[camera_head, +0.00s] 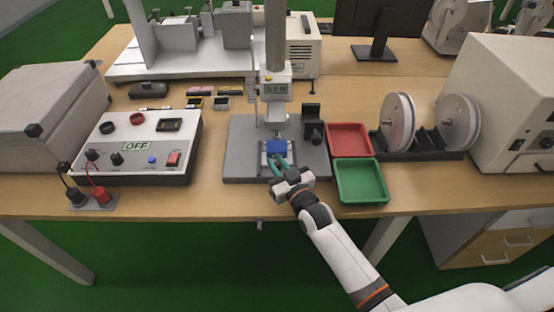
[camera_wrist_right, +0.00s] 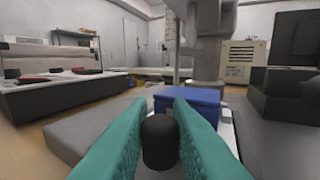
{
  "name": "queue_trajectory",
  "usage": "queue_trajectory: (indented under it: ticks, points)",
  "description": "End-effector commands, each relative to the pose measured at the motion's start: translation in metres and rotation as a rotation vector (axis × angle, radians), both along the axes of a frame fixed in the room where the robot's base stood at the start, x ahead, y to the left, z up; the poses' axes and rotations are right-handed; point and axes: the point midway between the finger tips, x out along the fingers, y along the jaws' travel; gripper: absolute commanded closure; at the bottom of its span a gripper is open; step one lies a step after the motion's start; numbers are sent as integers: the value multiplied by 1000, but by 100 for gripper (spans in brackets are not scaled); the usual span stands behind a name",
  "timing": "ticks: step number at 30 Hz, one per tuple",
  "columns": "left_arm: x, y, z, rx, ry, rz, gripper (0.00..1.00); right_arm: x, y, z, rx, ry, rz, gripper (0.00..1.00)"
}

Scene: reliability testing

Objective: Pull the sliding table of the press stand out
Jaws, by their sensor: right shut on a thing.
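The press stand has a grey base (camera_head: 240,165) and a column at the middle of the table. Its sliding table (camera_head: 266,158) carries a blue block (camera_head: 277,146), below the press head with its "0.0 N" display (camera_head: 275,90). My right gripper (camera_head: 279,165) is at the front of the sliding table. In the right wrist view its teal fingers (camera_wrist_right: 160,140) are shut around a black knob (camera_wrist_right: 160,142). The blue block also shows just beyond the knob in that view (camera_wrist_right: 188,98). My left gripper is in neither view.
A red tray (camera_head: 348,126) and a green tray (camera_head: 384,187) stand right of the press base. A control box marked "OFF" (camera_head: 137,170) stands to its left. A rack with white reels (camera_head: 397,122) is farther right. The table's front edge is close to the base.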

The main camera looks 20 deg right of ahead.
Motion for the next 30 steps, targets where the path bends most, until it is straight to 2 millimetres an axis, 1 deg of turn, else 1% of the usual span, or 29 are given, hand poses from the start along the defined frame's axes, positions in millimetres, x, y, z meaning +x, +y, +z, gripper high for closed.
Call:
queue_trajectory:
  ticks: [1,3,6,10,13,20,21,22,30]
  points:
    - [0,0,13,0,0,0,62,-13,4,2,5,11,2,100]
    - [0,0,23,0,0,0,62,-30,9,3,6,12,1,100]
    - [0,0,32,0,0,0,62,-51,15,1,6,13,1,100]
    - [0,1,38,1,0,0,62,-67,20,0,3,10,1,100]
    - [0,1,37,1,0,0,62,-70,21,-1,2,7,1,100]
    - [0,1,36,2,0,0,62,-70,20,-1,2,6,1,100]
    - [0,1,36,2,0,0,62,-70,20,-1,2,6,1,77]
    - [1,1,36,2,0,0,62,-69,20,-1,2,6,1,73]
    - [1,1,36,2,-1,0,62,-70,20,-1,1,5,1,73]
